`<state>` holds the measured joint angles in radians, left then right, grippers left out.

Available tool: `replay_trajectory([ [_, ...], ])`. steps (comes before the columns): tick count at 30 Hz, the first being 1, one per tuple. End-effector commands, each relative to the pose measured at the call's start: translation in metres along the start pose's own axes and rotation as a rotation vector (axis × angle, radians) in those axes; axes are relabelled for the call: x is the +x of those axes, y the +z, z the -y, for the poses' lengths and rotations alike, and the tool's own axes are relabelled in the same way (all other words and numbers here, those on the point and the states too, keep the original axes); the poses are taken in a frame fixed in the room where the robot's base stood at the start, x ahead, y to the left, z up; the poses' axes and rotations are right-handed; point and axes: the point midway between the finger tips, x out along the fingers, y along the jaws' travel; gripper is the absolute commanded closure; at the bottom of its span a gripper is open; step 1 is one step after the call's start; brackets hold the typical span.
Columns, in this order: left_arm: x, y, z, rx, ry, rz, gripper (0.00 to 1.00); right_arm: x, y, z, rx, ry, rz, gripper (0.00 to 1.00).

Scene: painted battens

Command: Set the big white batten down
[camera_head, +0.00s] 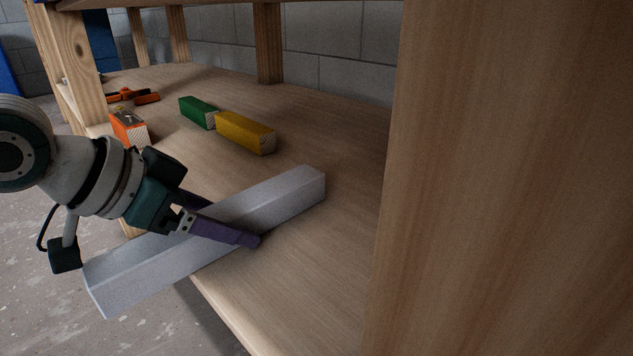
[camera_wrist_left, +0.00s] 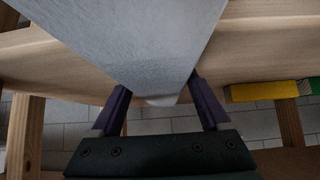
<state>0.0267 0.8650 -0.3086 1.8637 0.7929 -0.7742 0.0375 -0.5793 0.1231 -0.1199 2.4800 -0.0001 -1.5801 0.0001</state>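The big white batten (camera_head: 285,195) is a long, pale grey-white bar lying slantwise over the front of the wooden shelf board (camera_head: 315,265). Its near left end juts out past the board's front edge; its far right end is over the board. I cannot tell whether its underside touches the board. My left gripper (camera_head: 232,222) has its purple fingers astride the batten near its middle, one finger showing in front. In the left wrist view the batten (camera_wrist_left: 140,45) lies between the two fingers (camera_wrist_left: 158,88), which close on its sides. My right gripper is not in view.
A green block (camera_head: 198,112) and a yellow block (camera_head: 245,133) lie farther back on the board. An orange block (camera_head: 129,127) and an orange-and-black tool (camera_head: 133,97) are at the left. A wide wooden post (camera_head: 500,180) fills the right side. Bare board lies between the batten and blocks.

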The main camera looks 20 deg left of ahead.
Motion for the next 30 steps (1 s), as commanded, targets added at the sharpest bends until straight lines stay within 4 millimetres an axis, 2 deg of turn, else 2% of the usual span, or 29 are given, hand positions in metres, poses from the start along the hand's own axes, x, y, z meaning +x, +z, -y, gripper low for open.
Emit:
replay_trajectory([
  [3,0.0,0.0,0.0,0.0,0.0,0.001,0.09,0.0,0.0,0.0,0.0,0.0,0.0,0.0],
  [11,-0.002,0.001,0.0,0.0,0.0,0.005,0.09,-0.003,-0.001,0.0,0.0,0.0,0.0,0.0],
  [14,-0.013,-0.001,0.0,0.001,0.0,0.006,0.09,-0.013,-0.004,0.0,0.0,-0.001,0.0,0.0],
  [24,-0.078,-0.003,-0.001,0.002,0.001,0.007,0.09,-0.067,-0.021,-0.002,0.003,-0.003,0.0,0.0],
  [30,-0.097,-0.002,0.0,0.0,0.0,0.004,0.09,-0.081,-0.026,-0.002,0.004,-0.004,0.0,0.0],
])
